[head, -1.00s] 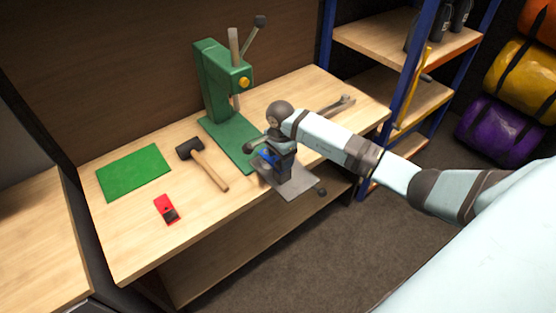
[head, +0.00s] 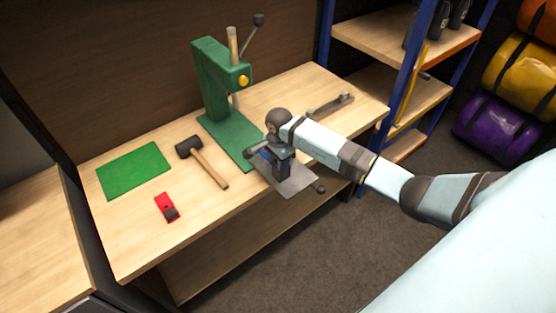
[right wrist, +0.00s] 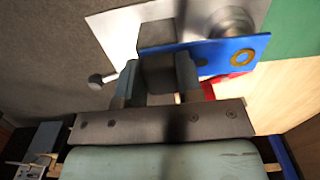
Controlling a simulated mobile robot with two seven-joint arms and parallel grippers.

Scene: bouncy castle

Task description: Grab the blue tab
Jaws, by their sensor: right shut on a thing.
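The blue tab (right wrist: 222,52) is a flat strip with a brass ring near its free end, over a grey metal plate (right wrist: 118,32). In the head view only a little of its blue (head: 264,154) shows beside my right gripper (head: 283,168). In the right wrist view my right gripper (right wrist: 158,82) is shut, with the dark grey block at the tab's inner end between its fingers. One finger covers part of the tab. The plate (head: 291,186) lies at the bench's front edge. My left gripper is not in view.
A green press (head: 212,85) stands behind the plate. A mallet (head: 207,165), a red object (head: 166,207) and a green mat (head: 134,170) lie to the left on the bench. A wrench-like tool (head: 331,106) lies behind my arm. Shelving (head: 398,75) stands at the right.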

